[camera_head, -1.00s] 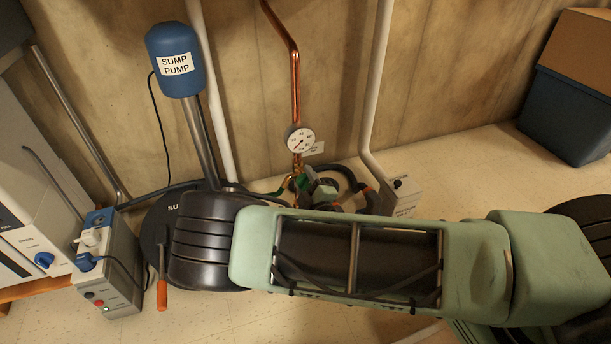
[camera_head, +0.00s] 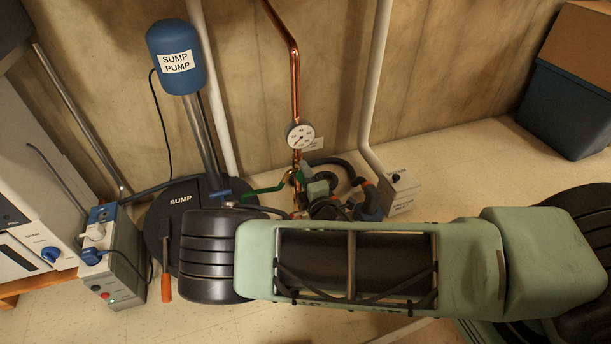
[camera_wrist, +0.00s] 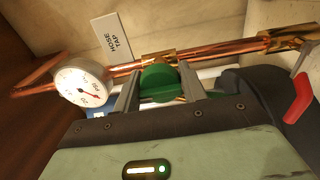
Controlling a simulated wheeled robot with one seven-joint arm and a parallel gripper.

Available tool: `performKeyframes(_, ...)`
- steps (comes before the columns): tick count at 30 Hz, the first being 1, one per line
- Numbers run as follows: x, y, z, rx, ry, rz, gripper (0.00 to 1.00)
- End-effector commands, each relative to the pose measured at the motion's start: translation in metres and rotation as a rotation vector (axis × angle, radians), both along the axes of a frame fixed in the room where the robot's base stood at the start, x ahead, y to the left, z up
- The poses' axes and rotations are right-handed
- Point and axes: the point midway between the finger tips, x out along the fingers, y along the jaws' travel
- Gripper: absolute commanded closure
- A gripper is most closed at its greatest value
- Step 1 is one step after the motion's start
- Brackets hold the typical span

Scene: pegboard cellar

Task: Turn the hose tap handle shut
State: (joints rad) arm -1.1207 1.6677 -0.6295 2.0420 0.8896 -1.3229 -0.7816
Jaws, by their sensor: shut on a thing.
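The hose tap's green handle (camera_wrist: 158,82) sits between the two grey fingers of my gripper (camera_wrist: 160,90) in the wrist view. The fingers bear on it from both sides. In the head view a green lever (camera_head: 264,189) reaches left from the foot of the copper pipe. My gripper (camera_head: 312,184) is at that pipe, below the gauge, and its fingertips are too small to make out there. A white HOSE TAP tag (camera_wrist: 112,36) stands beside the pipe. The lower tap body is hidden.
A round gauge (camera_head: 300,135) is on the copper pipe (camera_head: 295,75), close to my gripper. A red lever (camera_wrist: 299,97) is at the wrist view's right. The sump pump (camera_head: 177,60) and black sump lid (camera_head: 165,212) stand left. Floor is clear toward the blue bin (camera_head: 565,110).

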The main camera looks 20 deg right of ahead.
Motion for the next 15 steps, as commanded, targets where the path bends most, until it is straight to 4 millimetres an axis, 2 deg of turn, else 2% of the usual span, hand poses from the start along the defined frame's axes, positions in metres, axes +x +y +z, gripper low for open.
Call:
performKeyframes(9,-0.0005,0.0001,-0.001,-0.003,0.003,0.001,0.81)
performKeyframes(10,-0.0005,0.0001,-0.001,-0.003,0.003,0.001,0.5)
performKeyframes(11,-0.0005,0.0001,-0.001,-0.003,0.003,0.001,0.42)
performKeyframes(12,-0.0004,0.0001,-0.0009,-0.003,0.003,0.001,0.38)
performKeyframes(15,-0.0003,0.0001,-0.0006,-0.002,0.002,0.001,0.38)
